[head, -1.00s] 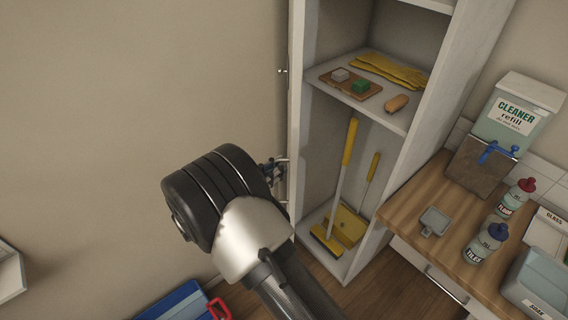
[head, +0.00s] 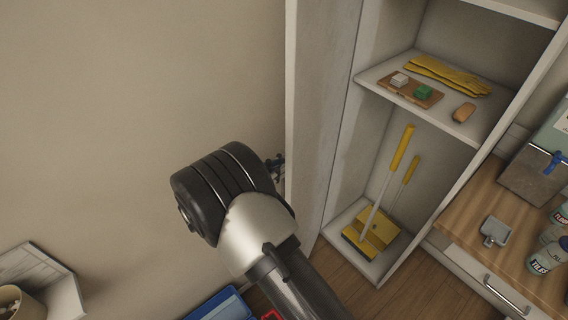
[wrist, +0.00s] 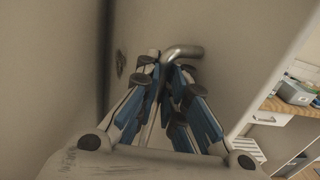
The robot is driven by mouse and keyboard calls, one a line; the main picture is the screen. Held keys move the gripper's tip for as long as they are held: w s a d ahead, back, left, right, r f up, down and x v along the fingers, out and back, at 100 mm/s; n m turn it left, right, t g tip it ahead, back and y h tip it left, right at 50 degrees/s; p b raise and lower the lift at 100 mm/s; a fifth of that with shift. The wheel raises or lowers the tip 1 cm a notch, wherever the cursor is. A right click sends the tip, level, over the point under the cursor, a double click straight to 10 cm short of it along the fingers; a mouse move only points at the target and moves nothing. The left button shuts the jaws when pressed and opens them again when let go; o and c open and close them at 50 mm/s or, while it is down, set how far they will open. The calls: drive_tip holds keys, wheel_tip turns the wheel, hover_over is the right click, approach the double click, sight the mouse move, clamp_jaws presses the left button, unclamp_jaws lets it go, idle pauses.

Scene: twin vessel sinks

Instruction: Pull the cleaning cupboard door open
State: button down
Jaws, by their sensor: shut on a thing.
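The cleaning cupboard door (head: 325,110) stands swung open in the head view, its edge toward me and its inner face visible to the right. The cupboard (head: 368,205) is open to view. My gripper (head: 278,166) is at the outer, left side of the door, partly hidden by my wrist. In the wrist view my gripper (wrist: 167,78) is shut on the metal bar handle (wrist: 186,51) of the door. The handle's bent end shows above the fingers; the rest is hidden behind them. The door's face (wrist: 225,35) fills the middle of that view.
Inside the cupboard are yellow gloves (head: 447,76), a tray with sponges (head: 411,91), a brush and a dustpan (head: 378,230). A wooden counter (head: 470,220) with bottles stands right. A blue crate (head: 222,305) lies on the floor below my arm. Plain wall is at left.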

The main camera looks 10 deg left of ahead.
drive_tip(key=shift+s+f, duration=0.2)
drive_tip(key=c, duration=2)
unclamp_jaws()
drive_tip(key=shift+s+a+r, duration=0.1)
drive_tip(key=shift+a, duration=0.05)
drive_tip(key=v, duration=1.1)
drive_tip(key=shift+s+a, duration=0.25)
drive_tip(key=shift+s, duration=0.05)
drive_tip(key=shift+r, duration=0.1)
